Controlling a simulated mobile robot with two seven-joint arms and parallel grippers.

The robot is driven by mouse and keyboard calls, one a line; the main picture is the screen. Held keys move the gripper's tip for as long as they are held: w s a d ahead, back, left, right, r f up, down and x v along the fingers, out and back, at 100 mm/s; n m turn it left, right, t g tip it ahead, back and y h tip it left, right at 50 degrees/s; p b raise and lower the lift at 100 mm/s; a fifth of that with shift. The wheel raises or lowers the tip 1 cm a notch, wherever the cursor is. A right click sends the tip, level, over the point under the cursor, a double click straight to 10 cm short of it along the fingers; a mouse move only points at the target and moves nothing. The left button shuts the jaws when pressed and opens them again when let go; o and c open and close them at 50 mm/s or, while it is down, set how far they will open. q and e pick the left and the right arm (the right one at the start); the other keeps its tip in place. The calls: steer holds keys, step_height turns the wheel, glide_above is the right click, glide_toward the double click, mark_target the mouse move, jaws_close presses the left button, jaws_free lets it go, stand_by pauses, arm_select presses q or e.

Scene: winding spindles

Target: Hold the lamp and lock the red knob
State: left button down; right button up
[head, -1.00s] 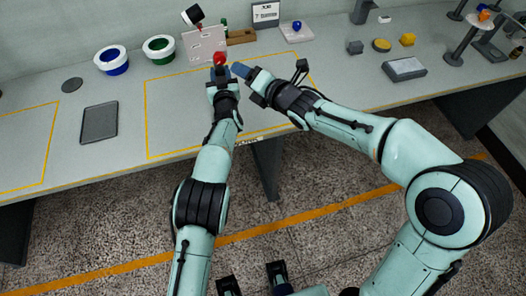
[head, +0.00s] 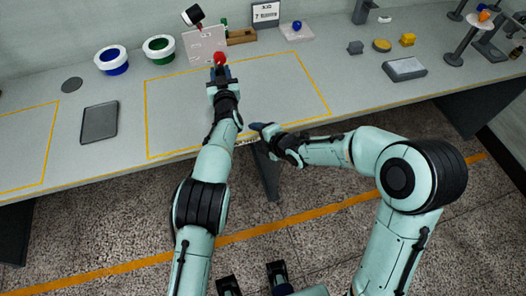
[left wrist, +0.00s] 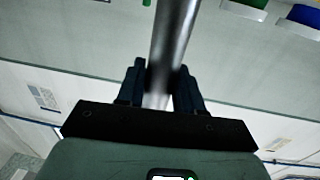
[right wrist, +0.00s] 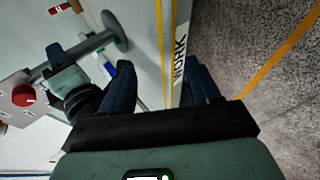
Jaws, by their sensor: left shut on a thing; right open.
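A red knob (head: 219,58) sits by the front right of a pale plate (head: 204,46) at the back of the bench. The knob also shows in the right wrist view (right wrist: 23,95). A dark lamp head with a white face (head: 193,15) stands above the plate. My left gripper (head: 219,74) is beside the knob in the head view. In the left wrist view its fingers are closed around a grey metal post (left wrist: 166,75), seemingly the lamp's. My right gripper (head: 257,128) is open and empty at the bench's front edge, well away from the knob.
Blue (head: 112,60) and green-lined (head: 160,48) white bowls stand left of the plate. A dark tray (head: 99,122) lies at left. A small sign (head: 265,13) and a blue-knobbed plate (head: 296,32) stand at the back. The yellow-outlined area is mostly clear.

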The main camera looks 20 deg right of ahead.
steer(key=s+f, duration=0.1)
steer(key=s+f+m, duration=0.1)
steer(key=f, duration=0.1)
steer(key=s+f+m+g, duration=0.1)
steer(key=f, duration=0.1)
steer(key=shift+d, duration=0.2)
steer(key=m+t+h, duration=0.4)
steer(key=m+t, duration=0.3)
steer(key=m, duration=1)
glide_toward(221, 60)
steer(key=w+d+r, duration=0.1)
steer(key=d+r, duration=0.4)
steer(key=d, duration=0.5)
steer(key=s+a+f+g, duration=0.2)
steer(key=s+a, duration=0.1)
steer(key=a, duration=0.7)
steer(key=x, duration=1.1)
steer(key=shift+w+f, duration=0.15)
steer(key=shift+f, duration=0.15)
